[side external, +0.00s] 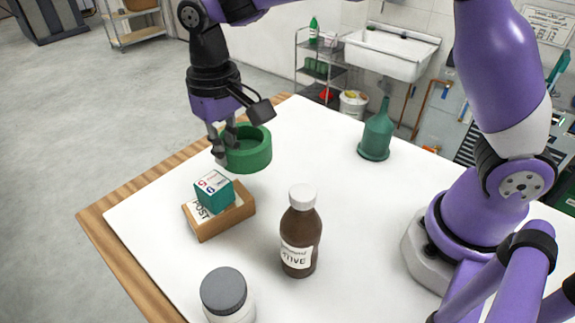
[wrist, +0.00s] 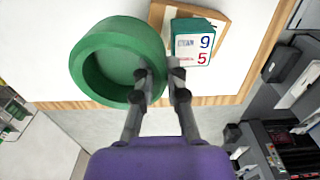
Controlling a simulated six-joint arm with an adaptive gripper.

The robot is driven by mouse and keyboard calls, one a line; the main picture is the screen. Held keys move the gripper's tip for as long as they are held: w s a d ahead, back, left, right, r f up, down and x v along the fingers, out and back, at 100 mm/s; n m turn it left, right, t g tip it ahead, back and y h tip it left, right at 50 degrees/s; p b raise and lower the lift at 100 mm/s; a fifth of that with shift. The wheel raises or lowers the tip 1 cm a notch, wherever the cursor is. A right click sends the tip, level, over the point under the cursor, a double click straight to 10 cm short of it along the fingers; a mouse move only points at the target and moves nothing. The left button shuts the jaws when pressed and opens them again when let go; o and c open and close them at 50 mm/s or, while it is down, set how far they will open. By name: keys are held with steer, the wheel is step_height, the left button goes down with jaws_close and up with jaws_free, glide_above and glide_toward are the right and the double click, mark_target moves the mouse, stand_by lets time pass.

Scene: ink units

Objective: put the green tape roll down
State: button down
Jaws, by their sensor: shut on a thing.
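The green tape roll (side external: 255,160) is a thick ring with its hole facing up, at the far left part of the white table top. My gripper (side external: 222,145) reaches down at its left side and is shut on the ring's wall. In the wrist view the roll (wrist: 112,32) shows large at the left, with its wall between my fingertips (wrist: 158,76). I cannot tell whether its underside touches the table or is slightly above it.

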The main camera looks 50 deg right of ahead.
steer(key=w+d+f, duration=0.1)
steer(key=w+d, duration=0.1)
steer(key=w+d+f, duration=0.1)
steer(key=d+f, duration=0.1)
steer(key=w+d+f, duration=0.2)
steer(key=shift+w+d, duration=0.2)
steer(key=shift+w, duration=0.1)
steer(key=shift+w+d+f, duration=0.1)
steer(key=shift+f, duration=2)
steer(key=c, duration=0.9)
jaws_free()
steer(key=shift+f, duration=0.15)
steer(key=shift+c, duration=0.2)
